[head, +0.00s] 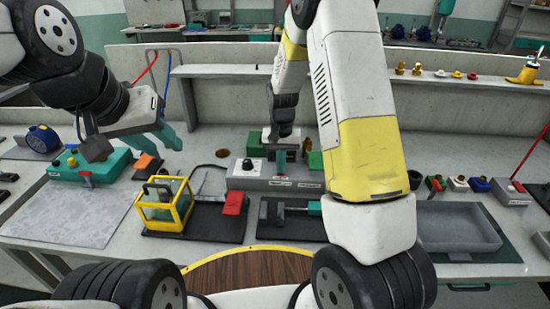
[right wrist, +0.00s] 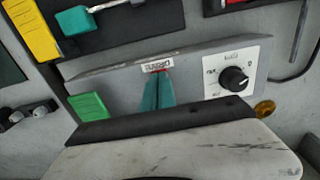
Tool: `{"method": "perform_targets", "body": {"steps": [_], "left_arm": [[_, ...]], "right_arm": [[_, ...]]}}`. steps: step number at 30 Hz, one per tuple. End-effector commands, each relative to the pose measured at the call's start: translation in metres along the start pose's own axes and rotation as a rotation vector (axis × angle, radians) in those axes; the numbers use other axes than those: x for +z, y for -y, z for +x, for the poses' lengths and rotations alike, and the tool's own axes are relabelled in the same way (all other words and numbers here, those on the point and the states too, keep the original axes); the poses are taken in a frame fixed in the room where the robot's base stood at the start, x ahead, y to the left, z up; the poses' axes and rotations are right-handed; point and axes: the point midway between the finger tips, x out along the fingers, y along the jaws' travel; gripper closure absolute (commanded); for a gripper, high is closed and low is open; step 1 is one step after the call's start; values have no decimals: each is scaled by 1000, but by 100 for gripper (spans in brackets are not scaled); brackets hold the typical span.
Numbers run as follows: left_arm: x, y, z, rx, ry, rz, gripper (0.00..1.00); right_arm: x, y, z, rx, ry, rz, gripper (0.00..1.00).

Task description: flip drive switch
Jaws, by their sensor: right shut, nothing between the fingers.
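A grey control box (head: 270,184) stands on the bench at the centre, with a black dial on a white plate (head: 252,165). In the right wrist view the box (right wrist: 190,72) carries a small label (right wrist: 158,66) and the dial (right wrist: 233,79). My right gripper (head: 281,163) is over the box's middle. Its teal fingers (right wrist: 158,92) are shut with nothing between them, their tips close to the label. I cannot tell whether they touch the box. The drive switch cannot be made out; the fingers may hide it. My left gripper (head: 170,138) hangs empty above the bench at left.
A yellow-framed fixture (head: 164,204) and a black plate with a red block (head: 233,203) stand in front of the box. Another black plate (head: 290,218) lies to their right. A grey tray (head: 457,227) is at right. A grey mat (head: 75,212) lies bare at left.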

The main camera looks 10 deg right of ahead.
Motion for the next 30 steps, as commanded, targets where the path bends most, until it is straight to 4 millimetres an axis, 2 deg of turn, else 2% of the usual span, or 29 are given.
{"method": "perform_targets", "body": {"steps": [11, 30], "left_arm": [[0, 0, 0, 0, 0, 0, 64], [0, 0, 0, 0, 0, 0, 64]], "right_arm": [[0, 0, 0, -1, -2, 0, 100], [-1, 0, -52, -1, -2, -1, 100]]}}
